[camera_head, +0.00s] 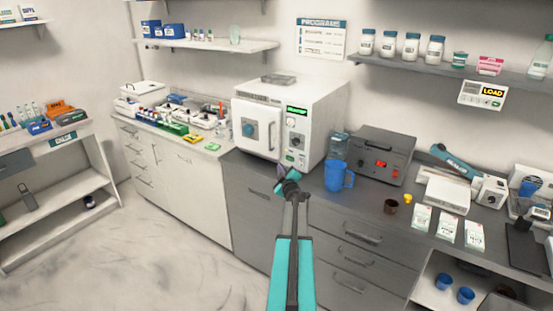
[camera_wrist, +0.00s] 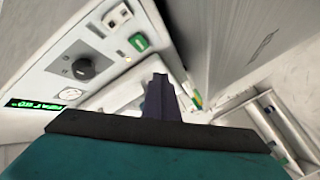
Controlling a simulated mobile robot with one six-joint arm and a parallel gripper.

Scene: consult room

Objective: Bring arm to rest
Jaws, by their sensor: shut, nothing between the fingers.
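My arm reaches forward and up from the bottom middle of the head view. My gripper (camera_head: 283,177) is at its end, in front of the lower part of the white autoclave-like machine (camera_head: 262,130) and above the counter edge. In the wrist view my gripper (camera_wrist: 158,82) has its fingers together, with nothing seen between them. The machine's control panel, with a dark knob (camera_wrist: 83,69) and a green button, fills the left of the wrist view. I cannot tell the exact gap between gripper and machine.
A blue jug (camera_head: 337,176) stands on the dark counter just right of my gripper. A brown cup (camera_head: 391,206) and a yellow item (camera_head: 408,199) are further right. The floor (camera_head: 150,255) at left is clear.

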